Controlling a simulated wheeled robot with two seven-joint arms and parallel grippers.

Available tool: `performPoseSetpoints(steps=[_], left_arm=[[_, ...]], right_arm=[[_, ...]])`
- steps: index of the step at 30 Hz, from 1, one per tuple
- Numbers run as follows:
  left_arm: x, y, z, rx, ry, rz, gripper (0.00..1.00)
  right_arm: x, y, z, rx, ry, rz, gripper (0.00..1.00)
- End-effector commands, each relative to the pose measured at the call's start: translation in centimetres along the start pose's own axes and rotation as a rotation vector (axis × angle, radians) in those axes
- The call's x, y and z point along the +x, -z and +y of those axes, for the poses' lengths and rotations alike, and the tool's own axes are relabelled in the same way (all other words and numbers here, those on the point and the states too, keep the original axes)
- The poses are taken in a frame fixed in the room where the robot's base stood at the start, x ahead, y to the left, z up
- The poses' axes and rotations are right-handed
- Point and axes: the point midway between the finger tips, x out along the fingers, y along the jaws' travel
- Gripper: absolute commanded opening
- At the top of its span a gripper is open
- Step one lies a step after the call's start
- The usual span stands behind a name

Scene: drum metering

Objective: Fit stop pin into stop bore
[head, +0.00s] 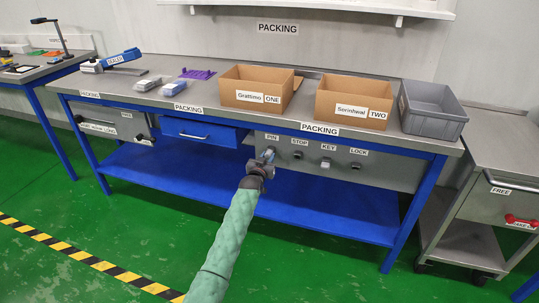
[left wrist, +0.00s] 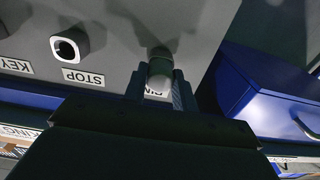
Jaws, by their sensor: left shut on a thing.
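The stop pin (left wrist: 160,72) is a pale grey cylinder between my left gripper's fingers. My left gripper (head: 267,155) is shut on it at the panel's PIN place, and its fingers also show in the left wrist view (left wrist: 160,90). The pin's far end lies toward the panel; whether it still sits in a holder there is too dark to tell. The stop bore (left wrist: 68,47) is a grey collar with a dark hole at the STOP label, beside the pin in the left wrist view. It also shows in the head view (head: 298,155), just right of my gripper. My right gripper is not in view.
The grey panel (head: 390,172) under the bench top also carries KEY (head: 326,163) and LOCK (head: 355,167) fittings. A blue drawer (head: 200,133) is left of PIN. Two cardboard boxes and a grey crate (head: 432,110) stand on top. The blue lower shelf (head: 320,208) is clear.

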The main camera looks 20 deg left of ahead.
Motion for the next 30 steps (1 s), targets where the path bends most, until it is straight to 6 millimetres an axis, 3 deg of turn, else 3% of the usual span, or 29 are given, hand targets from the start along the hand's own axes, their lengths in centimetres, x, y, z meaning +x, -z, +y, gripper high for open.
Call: performPoseSetpoints(steps=[30], left_arm=[[-3.0, 0.1, 0.0, 0.001, 0.0, 0.0, 0.0]], right_arm=[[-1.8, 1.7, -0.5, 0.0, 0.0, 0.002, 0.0]])
